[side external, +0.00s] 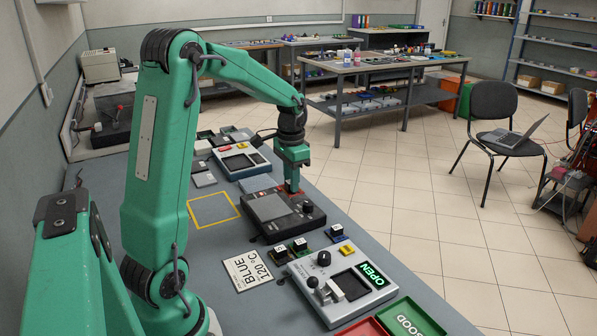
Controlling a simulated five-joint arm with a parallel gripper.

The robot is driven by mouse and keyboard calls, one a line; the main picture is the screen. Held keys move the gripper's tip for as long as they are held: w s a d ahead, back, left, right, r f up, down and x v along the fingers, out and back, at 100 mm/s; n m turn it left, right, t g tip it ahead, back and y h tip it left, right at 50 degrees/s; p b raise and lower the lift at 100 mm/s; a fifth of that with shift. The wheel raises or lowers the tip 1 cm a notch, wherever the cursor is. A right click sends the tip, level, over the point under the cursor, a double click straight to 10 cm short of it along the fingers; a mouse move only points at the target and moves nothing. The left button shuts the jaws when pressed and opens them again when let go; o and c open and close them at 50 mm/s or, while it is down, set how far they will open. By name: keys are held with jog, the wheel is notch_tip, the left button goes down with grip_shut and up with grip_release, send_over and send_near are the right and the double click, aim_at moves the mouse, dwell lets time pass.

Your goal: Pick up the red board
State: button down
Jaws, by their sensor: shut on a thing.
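My gripper (292,180) points down over the right part of a dark device (283,222) with a grey plate and a knob. Its jaws are shut on the red board (292,189), of which only a small red part shows at the fingertips. The fingers hide the rest. I cannot tell whether the board still touches the device beneath.
A light device (322,293) with an OPEN display stands in front, with small chip boards (300,245) behind it. The yellow-outlined square (212,210) is empty. Another light device (238,160) stands behind.

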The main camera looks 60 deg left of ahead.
jog(key=shift+w+d+r, duration=0.1)
jog(key=shift+d+r, duration=0.3)
jog(key=shift+d, duration=0.2)
jog(key=w+a+f+n, duration=0.1)
jog(key=w+a+n, duration=0.2)
jog(key=a+n, duration=0.35)
jog(key=w+a+f+n, duration=0.1)
jog(key=w+a+n, duration=0.15)
jog(key=a, duration=0.65)
jog(key=s+a+f, duration=0.1)
jog(key=a+f, duration=0.1)
jog(key=a, duration=0.1)
jog(key=s+a+f, duration=0.1)
jog(key=a+f, duration=0.1)
jog(key=a, duration=0.2)
jog(key=s+a+f, duration=0.2)
jog(key=a+f, duration=0.1)
jog(key=a, duration=0.1)
jog(key=shift+a+f, duration=0.1)
jog(key=shift+f, duration=2)
jog(key=shift+f, duration=0.1)
